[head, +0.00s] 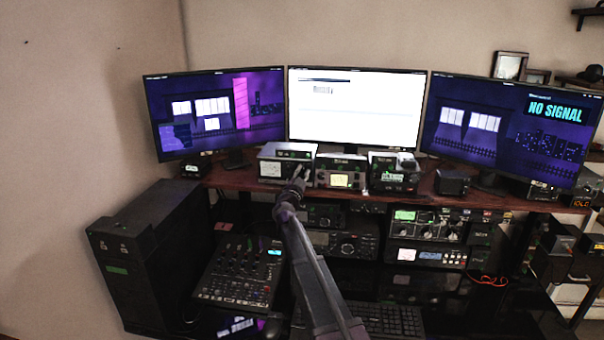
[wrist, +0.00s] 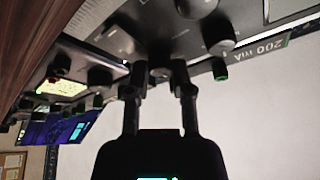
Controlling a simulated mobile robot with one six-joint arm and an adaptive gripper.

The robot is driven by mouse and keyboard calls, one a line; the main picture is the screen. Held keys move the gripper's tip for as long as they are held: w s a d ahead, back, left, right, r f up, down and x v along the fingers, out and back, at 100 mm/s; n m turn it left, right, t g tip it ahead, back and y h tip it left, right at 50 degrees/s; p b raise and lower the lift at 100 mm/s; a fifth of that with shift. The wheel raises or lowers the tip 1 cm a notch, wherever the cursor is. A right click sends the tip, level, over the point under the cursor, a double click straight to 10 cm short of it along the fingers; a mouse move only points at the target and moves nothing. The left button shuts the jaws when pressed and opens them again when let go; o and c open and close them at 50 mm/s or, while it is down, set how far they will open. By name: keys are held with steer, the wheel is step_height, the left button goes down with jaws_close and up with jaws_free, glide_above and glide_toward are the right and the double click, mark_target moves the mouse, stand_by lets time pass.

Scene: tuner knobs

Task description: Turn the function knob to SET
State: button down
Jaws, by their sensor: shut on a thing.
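My gripper (wrist: 159,78) points at the front panel of a grey tuner unit (wrist: 125,35) in the wrist view. Its two fingers are shut around a dark knob (wrist: 160,62) on that panel. The knob's pointer and any SET marking cannot be read. In the head view my gripper (head: 299,174) is at the front right of the light-topped tuner unit (head: 270,170) on the shelf. My arm hides part of the unit's front there, and the knob cannot be made out.
Other knobs (wrist: 222,42) sit close beside my fingers. A second unit with a yellow display (head: 340,180) stands just right of my gripper, and a further radio (head: 393,178) beyond it. Monitors (head: 352,108) stand behind. A mixer (head: 240,272) and keyboard (head: 388,320) lie below.

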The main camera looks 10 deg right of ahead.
steer(key=shift+w, duration=0.1)
steer(key=c, duration=0.5)
jaws_free()
steer(key=shift+s, duration=0.2)
